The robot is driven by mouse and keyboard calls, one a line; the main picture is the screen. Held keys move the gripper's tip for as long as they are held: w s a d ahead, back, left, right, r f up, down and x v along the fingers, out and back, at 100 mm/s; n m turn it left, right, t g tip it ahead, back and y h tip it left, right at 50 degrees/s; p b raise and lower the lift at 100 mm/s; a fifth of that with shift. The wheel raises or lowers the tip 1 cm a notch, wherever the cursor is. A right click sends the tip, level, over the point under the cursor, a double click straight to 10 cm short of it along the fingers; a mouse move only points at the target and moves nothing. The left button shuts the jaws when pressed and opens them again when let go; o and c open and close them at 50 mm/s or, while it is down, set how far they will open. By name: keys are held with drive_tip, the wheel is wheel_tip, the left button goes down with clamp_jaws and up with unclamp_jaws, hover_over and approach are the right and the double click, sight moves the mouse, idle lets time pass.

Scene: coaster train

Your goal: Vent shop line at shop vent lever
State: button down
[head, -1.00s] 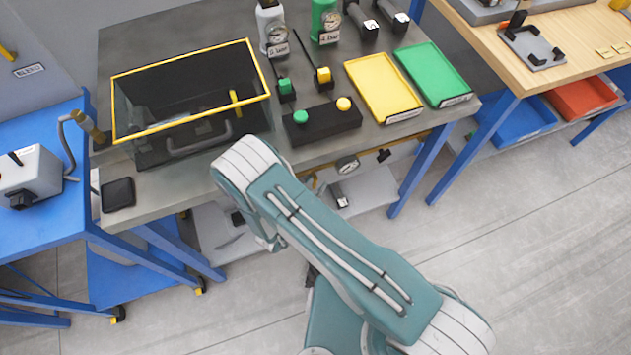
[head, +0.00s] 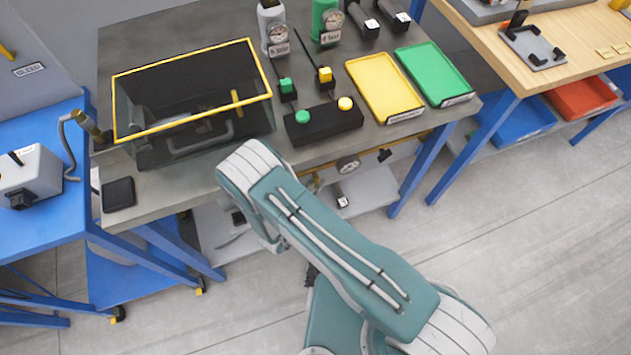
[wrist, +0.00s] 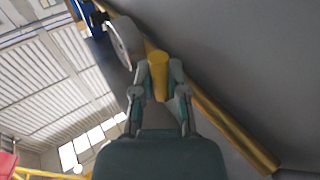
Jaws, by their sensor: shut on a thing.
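In the wrist view, my gripper (wrist: 158,72) is closed around a yellow handle (wrist: 159,82), one finger on each side. The handle is beside a yellow pipe (wrist: 232,137) and a round gauge (wrist: 121,42) under a grey surface. No label on the handle can be read, but it fits the shop vent lever. In the head view my gripper is hidden behind my arm, below the bench front. A gauge (head: 348,165) and a black lever (head: 384,155) show under the bench edge there.
On the grey bench (head: 165,32) stand a yellow-rimmed clear box (head: 262,97), a black button box (head: 322,123), a yellow tray (head: 384,88) and a green tray (head: 433,75). Blue bench legs (head: 420,170) stand close to my arm. The floor at right is clear.

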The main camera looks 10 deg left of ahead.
drive_tip(key=shift+r, duration=0.1)
drive_tip(key=c, duration=0.7)
unclamp_jaws()
drive_tip(key=shift+o, duration=0.2)
drive_tip(key=v, duration=1.2)
